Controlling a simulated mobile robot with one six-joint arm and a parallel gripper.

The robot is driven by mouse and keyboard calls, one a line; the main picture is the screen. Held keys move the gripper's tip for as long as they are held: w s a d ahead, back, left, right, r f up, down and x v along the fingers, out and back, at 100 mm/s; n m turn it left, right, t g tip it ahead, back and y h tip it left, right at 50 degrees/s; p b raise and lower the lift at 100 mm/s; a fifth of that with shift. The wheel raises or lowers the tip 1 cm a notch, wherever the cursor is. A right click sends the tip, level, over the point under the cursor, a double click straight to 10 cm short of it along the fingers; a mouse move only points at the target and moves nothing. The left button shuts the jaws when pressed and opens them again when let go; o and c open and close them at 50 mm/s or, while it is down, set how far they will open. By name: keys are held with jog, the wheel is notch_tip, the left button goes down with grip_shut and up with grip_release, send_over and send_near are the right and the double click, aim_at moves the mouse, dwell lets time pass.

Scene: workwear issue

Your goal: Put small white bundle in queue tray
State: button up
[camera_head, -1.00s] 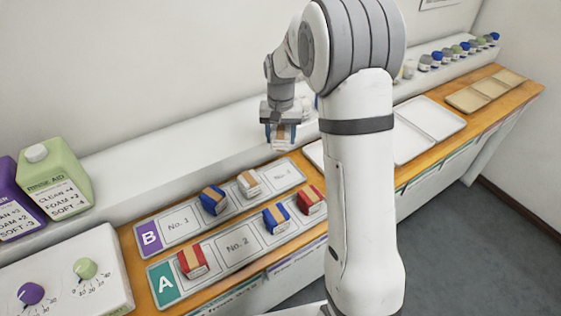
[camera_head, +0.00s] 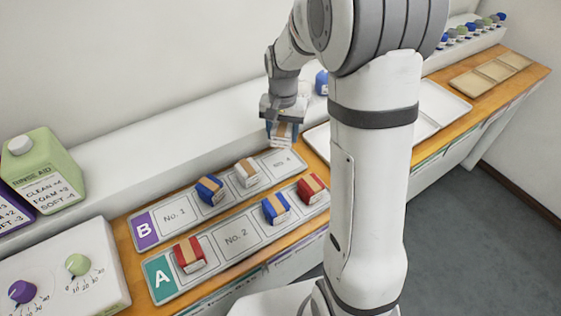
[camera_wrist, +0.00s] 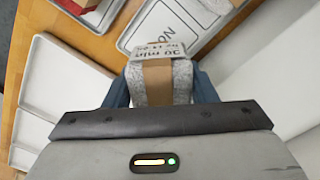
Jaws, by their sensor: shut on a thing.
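My gripper (camera_head: 282,130) is shut on a small white-grey bundle (camera_wrist: 158,82) with a tan band and a printed tag, held between blue fingers. In the head view the held bundle (camera_head: 281,142) hangs in the air just behind the far end of strip B. Another white bundle (camera_head: 247,173) with a tan band sits on strip B (camera_head: 146,226), beside a blue bundle (camera_head: 210,190). No tray is legibly marked as the queue tray.
Strip A (camera_head: 162,279) holds red (camera_head: 189,254), blue (camera_head: 276,208) and red (camera_head: 312,188) bundles. A tan compartment tray (camera_head: 492,70) lies at the far right. A raised white ledge (camera_head: 180,150) runs along the wall. A green jug (camera_head: 45,170) and a dial box (camera_head: 60,270) stand left.

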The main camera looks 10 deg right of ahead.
aim_at(282, 163)
notch_tip(282, 163, down, 9)
jog(key=shift+r+p, duration=0.1)
jog(key=shift+p, duration=0.3)
jog(key=shift+f, duration=0.25)
jog(key=o, duration=1)
jog(key=shift+r, duration=0.1)
